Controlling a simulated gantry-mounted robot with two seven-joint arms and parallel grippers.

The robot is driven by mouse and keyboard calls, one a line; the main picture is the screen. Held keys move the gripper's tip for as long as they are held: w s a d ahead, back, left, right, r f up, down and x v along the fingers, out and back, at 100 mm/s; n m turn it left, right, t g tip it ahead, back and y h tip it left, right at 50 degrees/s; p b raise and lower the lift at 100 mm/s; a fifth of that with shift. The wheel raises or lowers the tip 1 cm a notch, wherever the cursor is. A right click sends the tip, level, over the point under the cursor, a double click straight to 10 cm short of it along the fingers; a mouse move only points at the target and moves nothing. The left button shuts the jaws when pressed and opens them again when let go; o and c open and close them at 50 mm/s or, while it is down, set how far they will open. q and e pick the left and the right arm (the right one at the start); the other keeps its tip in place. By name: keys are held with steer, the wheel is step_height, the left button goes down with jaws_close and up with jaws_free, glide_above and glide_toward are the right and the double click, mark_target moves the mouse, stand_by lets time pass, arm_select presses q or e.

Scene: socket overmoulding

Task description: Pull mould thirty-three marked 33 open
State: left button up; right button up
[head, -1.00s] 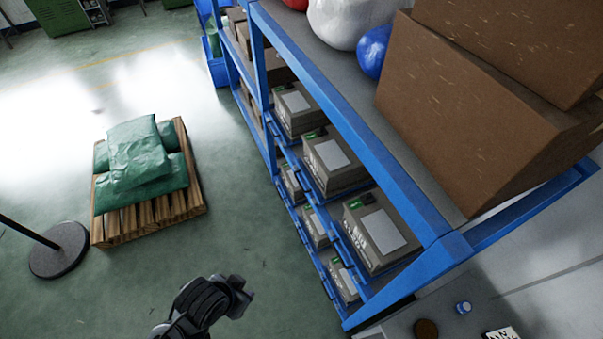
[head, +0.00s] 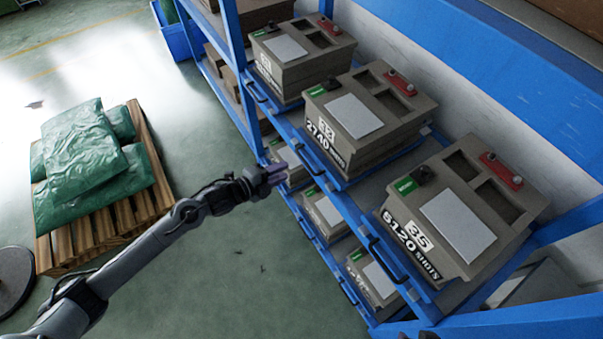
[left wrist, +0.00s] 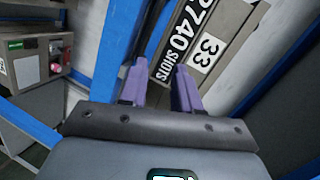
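Mould 33 (head: 362,146) is a grey-brown block marked 33 and 2740 SHOTS, the middle one on the upper shelf level. It rests on a blue tray, pushed back in line with its neighbours. My left gripper (head: 279,175) is just in front of and left of this tray's front edge. Its two purple fingers (left wrist: 160,82) stand apart, with a dark bar, perhaps the tray's handle, showing between or just beyond them. Contact cannot be told. My right gripper cannot be made out.
Mould 35 (head: 480,215) stands to the right on its own tray with a dark handle (head: 381,261). Another mould (head: 290,75) stands to the left. More moulds sit on the level below. A blue rack post (head: 237,65) rises at left. A pallet (head: 150,180) with green bags stands on the floor.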

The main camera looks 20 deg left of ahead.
mark_target(302, 157)
arm_select(q)
step_height(302, 157, down, 4)
steer(key=w+a+m+h+b, duration=0.2)
steer(key=a+m+b, duration=0.1)
steer(key=b, duration=0.1)
steer(key=shift+m, duration=0.4)
steer(key=shift+r+b+x, duration=0.1)
steer(key=shift+b+x, duration=0.5)
steer(key=shift+x, duration=2.1)
steer(key=shift+r+b+x, duration=0.15)
steer(key=shift+b+x, duration=0.4)
steer(key=shift+x, duration=2.2)
arm_select(e)
step_height(302, 157, down, 8)
arm_select(q)
steer(key=shift+w+a, duration=0.15)
steer(key=shift+a, duration=0.1)
arm_select(e)
steer(key=shift+f, duration=0.1)
arm_select(q)
jaws_close()
arm_select(e)
steer(key=shift+a, duration=0.1)
